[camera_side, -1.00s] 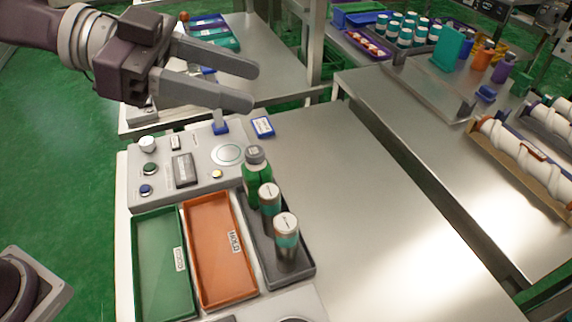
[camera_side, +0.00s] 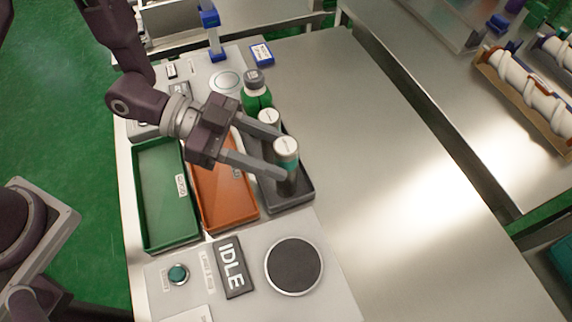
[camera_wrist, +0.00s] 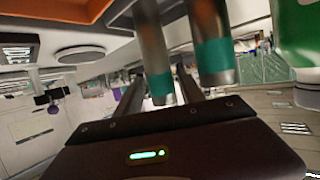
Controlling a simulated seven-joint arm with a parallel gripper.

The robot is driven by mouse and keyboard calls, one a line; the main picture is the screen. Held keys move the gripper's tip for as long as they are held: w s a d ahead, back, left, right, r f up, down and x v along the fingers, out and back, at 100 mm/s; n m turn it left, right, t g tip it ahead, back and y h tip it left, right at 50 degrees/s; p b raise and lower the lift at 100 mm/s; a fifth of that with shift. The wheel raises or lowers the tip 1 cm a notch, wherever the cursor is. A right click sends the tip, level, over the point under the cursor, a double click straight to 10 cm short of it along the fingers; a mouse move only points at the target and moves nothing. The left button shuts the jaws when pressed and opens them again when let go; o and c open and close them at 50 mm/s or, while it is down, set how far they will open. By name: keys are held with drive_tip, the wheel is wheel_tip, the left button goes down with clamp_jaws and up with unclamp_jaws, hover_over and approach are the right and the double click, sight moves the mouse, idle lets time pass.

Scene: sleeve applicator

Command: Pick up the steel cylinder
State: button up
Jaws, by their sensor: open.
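Two upright steel cylinders with teal bands stand in the dark grey tray (camera_side: 304,196). The front steel cylinder (camera_side: 287,150) is nearer the camera, and the second steel cylinder (camera_side: 268,117) is just behind it. My gripper (camera_side: 284,156) is open, its fingers reaching level around the front cylinder, one on each side; contact cannot be told. In the wrist view the front cylinder (camera_wrist: 156,52) shows between the fingers of my gripper (camera_wrist: 160,78). The second cylinder (camera_wrist: 211,50) is right of the right finger. The lower part of the front cylinder is partly hidden.
A green bottle (camera_side: 256,95) stands behind the cylinders and shows in the wrist view (camera_wrist: 296,40). A green tray (camera_side: 163,205) and an orange tray (camera_side: 228,200) lie to the left. An IDLE sign (camera_side: 230,268) and round dark pad (camera_side: 294,265) are in front. The steel table (camera_side: 390,190) is clear rightward.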

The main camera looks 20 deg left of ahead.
drive_tip(key=shift+x, duration=1.2)
clamp_jaws()
